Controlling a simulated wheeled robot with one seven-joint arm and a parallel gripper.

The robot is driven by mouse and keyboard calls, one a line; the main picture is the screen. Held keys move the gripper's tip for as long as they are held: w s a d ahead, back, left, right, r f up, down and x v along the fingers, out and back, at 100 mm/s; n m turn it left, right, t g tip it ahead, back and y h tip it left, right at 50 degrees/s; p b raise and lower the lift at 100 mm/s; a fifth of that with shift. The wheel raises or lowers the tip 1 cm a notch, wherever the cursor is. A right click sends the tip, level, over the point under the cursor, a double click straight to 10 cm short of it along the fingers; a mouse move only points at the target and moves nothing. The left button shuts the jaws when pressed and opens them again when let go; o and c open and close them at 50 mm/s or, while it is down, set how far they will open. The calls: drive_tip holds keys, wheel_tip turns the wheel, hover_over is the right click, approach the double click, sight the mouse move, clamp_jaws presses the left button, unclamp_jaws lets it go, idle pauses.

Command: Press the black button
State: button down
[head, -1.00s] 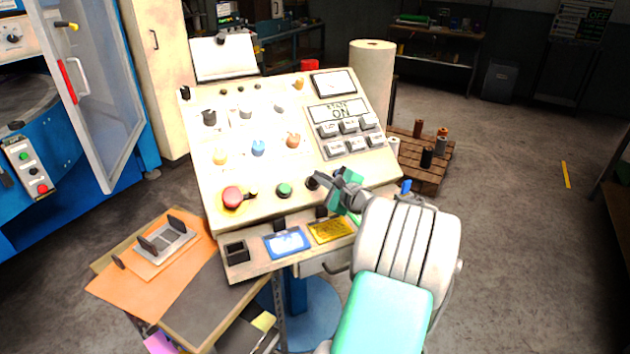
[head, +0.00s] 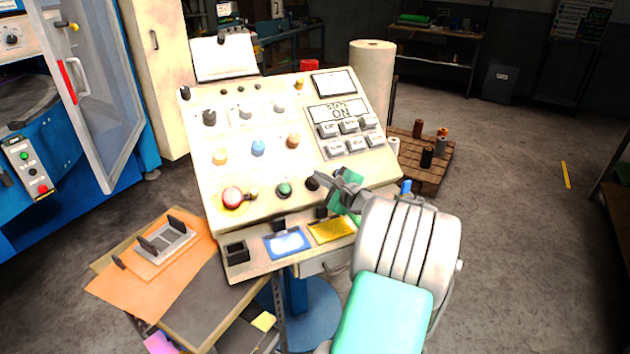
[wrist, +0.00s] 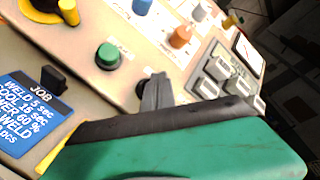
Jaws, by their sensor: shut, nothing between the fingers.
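The sloped control panel (head: 230,180) stands in front of me. The black button (head: 312,183) is at the right of its lowest row, right of the green button (head: 284,189). My gripper (head: 330,182) is shut and empty, with its tips at the black button's right side in the head view. In the wrist view my fingers (wrist: 157,92) cover most of the dark button, and the green button (wrist: 108,56) shows to the left. I cannot tell whether the fingertips touch the black button or whether it is pressed in.
Blue (head: 258,148) and orange-brown (head: 293,140) knobs and grey keys (head: 350,134) are higher up. Below are a blue job card (head: 287,243) and a yellow card (head: 331,230).

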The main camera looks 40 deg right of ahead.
drive_tip(key=shift+f, duration=0.1)
idle(0.3)
drive_tip(key=shift+w+f, duration=0.2)
drive_tip(key=shift+f, duration=0.05)
drive_tip(key=shift+w+d+f, duration=0.1)
drive_tip(key=shift+w+f, duration=0.2)
drive_tip(key=shift+f, duration=0.15)
idle(0.9)
drive_tip(key=shift+s+r+p, duration=0.5)
drive_tip(key=shift+r, duration=0.25)
drive_tip(key=s+r+p, duration=0.2)
drive_tip(key=a+r+p, duration=0.1)
drive_tip(key=r, duration=0.1)
drive_tip(key=shift+s+p, duration=0.4)
